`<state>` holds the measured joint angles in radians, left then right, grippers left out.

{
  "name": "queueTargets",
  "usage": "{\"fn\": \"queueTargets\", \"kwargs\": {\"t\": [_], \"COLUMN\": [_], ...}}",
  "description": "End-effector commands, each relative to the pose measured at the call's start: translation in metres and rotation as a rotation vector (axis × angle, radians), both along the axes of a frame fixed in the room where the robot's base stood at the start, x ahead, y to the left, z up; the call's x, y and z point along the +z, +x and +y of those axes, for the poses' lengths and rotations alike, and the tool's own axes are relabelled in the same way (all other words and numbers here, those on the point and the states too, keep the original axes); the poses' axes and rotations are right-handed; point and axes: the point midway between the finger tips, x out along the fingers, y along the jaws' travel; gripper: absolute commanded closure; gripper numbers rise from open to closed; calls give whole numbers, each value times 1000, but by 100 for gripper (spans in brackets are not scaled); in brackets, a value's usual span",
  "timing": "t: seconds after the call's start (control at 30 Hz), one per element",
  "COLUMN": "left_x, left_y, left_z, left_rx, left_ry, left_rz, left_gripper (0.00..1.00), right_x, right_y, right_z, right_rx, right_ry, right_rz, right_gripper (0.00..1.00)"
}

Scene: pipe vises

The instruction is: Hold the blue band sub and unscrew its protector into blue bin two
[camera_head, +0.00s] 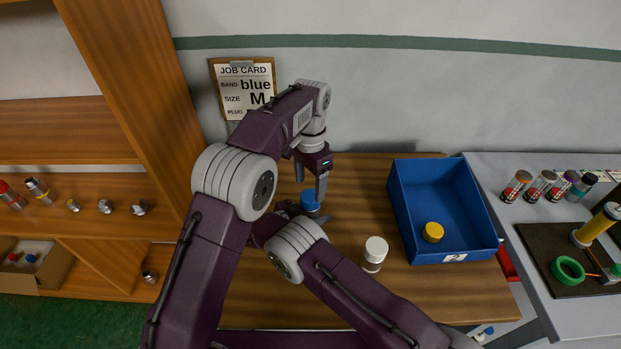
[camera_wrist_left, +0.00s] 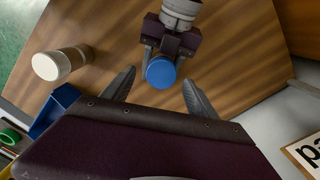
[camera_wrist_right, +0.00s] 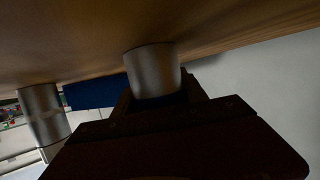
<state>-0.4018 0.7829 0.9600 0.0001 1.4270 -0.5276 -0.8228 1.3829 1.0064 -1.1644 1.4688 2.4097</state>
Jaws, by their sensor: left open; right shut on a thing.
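The blue protector (camera_head: 309,202) is a round cap on top of the sub. It also shows in the left wrist view (camera_wrist_left: 160,72). My left gripper (camera_wrist_left: 158,92) is open, pointing down above the cap, its fingers on either side and apart from it. My right gripper (camera_wrist_left: 172,45) is shut on the sub, whose grey metal body (camera_wrist_right: 153,70) shows in the right wrist view. No coloured band is visible on that body. The blue bin (camera_head: 478,250) labelled 2 stands to the right and holds a yellow cap (camera_head: 433,232).
A white-capped cylinder (camera_head: 374,252) stands on the wooden table between my right forearm and the bin. A job card (camera_head: 244,85) on the wall reads blue, M. Several coloured-banded cylinders stand on the grey bench at right.

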Motion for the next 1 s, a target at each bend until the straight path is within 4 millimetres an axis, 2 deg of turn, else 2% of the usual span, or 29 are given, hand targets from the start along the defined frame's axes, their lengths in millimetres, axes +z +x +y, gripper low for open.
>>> {"fn": "queueTargets", "kwargs": {"t": [0.13,0.23,0.33,0.47,0.73,0.87,1.0], "left_x": [14,22,20,4,-45,-56,-59], "left_y": [2,5,6,5,5,5,5], "left_z": [0,-2,-2,-1,-2,-2,-2], "left_rx": [-216,-255,-252,-251,-249,-249,-249], "left_ry": [-8,-14,-15,-14,-14,-15,-15], "left_rz": [-6,-23,-25,-20,-21,-22,-25], "left_gripper": [33,33,33,33,33,33,33], "right_x": [1,1,1,1,1,1,1], "right_y": [0,0,0,0,0,0,0], "right_z": [0,0,0,0,0,0,0], "right_rx": [0,1,1,1,0,0,0], "right_ry": [-1,-1,-1,-1,-1,-1,-1], "right_rz": [-2,-2,-2,-2,-2,-2,-2], "right_gripper": [100,100,100,100,100,100,100]}}
